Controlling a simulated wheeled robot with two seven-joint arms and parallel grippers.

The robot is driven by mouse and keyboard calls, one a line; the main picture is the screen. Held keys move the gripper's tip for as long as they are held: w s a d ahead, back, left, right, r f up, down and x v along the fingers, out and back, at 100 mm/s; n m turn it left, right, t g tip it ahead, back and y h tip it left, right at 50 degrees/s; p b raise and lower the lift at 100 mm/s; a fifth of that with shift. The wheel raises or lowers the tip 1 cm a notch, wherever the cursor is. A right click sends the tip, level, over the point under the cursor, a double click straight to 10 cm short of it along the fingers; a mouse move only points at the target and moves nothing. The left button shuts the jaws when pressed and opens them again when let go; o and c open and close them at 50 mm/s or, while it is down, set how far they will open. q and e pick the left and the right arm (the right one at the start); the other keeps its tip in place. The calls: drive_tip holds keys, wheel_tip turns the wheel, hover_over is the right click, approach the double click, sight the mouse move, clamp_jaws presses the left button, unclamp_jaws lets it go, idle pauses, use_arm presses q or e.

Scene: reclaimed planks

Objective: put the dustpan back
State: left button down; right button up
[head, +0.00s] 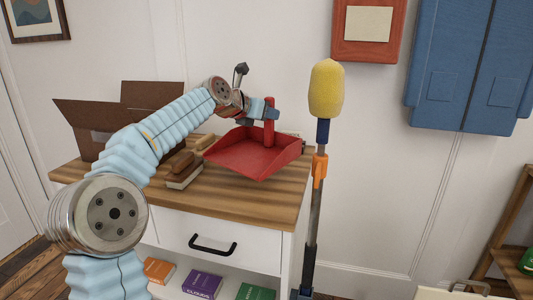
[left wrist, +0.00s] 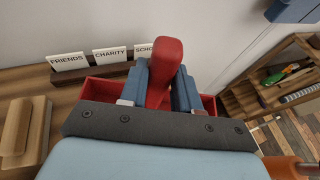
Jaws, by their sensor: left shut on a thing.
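The red dustpan (head: 255,152) is at the right end of the wooden cabinet top, its handle (head: 269,122) pointing up. My left gripper (head: 270,113) is shut on the handle. In the left wrist view the handle (left wrist: 164,72) stands between the two blue fingers (left wrist: 160,85), and parts of the red pan (left wrist: 100,92) show behind them. I cannot tell whether the pan touches the cabinet top or hangs just above it. My right gripper is not in view.
A yellow-headed pole (head: 326,90) stands just right of the cabinet. Labelled cards (left wrist: 110,58) stand behind the dustpan. A wooden shelf (left wrist: 275,85) is farther right.

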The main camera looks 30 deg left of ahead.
sight(266, 135)
use_arm(q)
wheel_tip(266, 135, down, 7)
drive_tip(key=shift+r+b, duration=0.15)
drive_tip(key=shift+b, duration=0.85)
drive_tip(key=shift+r, duration=0.1)
drive_tip(key=c, duration=0.8)
unclamp_jaws()
drive_tip(key=b+v, duration=0.1)
drive_tip(key=v, duration=1.1)
drive_tip(key=shift+s+b, duration=0.1)
drive_tip(key=shift+b, duration=0.3)
